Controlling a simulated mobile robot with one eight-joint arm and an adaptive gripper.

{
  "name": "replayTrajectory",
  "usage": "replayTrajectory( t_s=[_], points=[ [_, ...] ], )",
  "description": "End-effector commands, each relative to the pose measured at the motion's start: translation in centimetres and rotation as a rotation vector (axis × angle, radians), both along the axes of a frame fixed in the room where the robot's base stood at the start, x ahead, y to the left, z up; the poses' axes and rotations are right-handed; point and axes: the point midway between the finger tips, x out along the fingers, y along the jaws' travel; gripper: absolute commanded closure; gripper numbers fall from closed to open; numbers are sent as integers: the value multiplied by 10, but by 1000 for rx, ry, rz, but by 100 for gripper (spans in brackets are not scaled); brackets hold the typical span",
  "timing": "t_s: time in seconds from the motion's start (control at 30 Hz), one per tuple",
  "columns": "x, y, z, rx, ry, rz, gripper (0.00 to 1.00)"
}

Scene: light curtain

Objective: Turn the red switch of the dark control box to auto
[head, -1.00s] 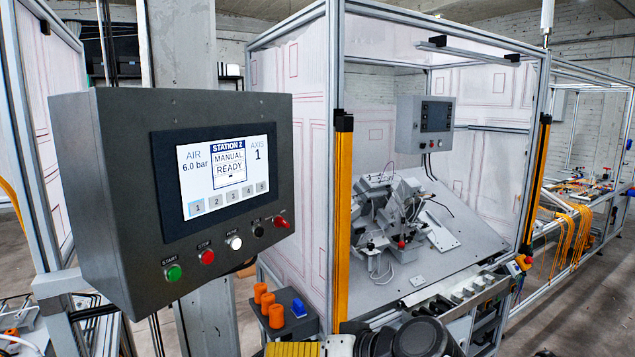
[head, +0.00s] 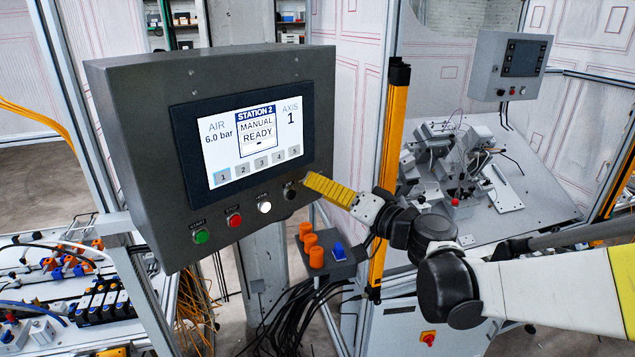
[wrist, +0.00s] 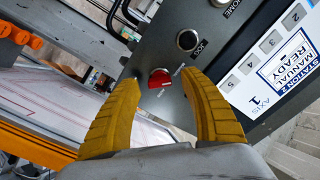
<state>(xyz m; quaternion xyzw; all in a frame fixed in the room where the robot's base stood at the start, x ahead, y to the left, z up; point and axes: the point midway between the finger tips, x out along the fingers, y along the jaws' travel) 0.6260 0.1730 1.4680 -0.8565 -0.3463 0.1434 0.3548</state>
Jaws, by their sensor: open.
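The dark control box (head: 140,150) fills the left of the head view, its lit screen (head: 255,140) reading "STATION 2 MANUAL READY". The red switch is hidden behind my gripper (head: 309,182) in the head view. In the wrist view the red switch (wrist: 159,78) shows on the panel, below the black JOG button (wrist: 187,40). My gripper (wrist: 158,82) is open, its two yellow fingers on either side of the switch, apparently not touching it. Small pale labels lie beside the knob, too small to read.
Green (head: 201,236), red (head: 234,220) and white (head: 264,207) buttons line the box's lower front. A yellow post (head: 388,170) stands just right of it, close to my arm. Orange parts (head: 316,256) sit on a dark holder below.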

Motion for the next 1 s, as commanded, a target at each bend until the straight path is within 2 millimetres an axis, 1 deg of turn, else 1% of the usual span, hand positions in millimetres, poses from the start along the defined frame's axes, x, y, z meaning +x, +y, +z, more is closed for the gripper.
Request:
replayTrajectory(
  t_s=[0.1,0.43,0.47,0.5,0.57,0.6,1.0],
  points=[
    [7,8,0,0,0,1,49],
    [10,10,0,0,0,0,49],
    [10,10,0,0,0,0,56],
    [10,10,0,0,0,0,68],
    [10,10,0,0,0,0,87],
    [10,10,0,0,0,0,99],
    [10,10,-1,36,35,0,100]
  ],
)
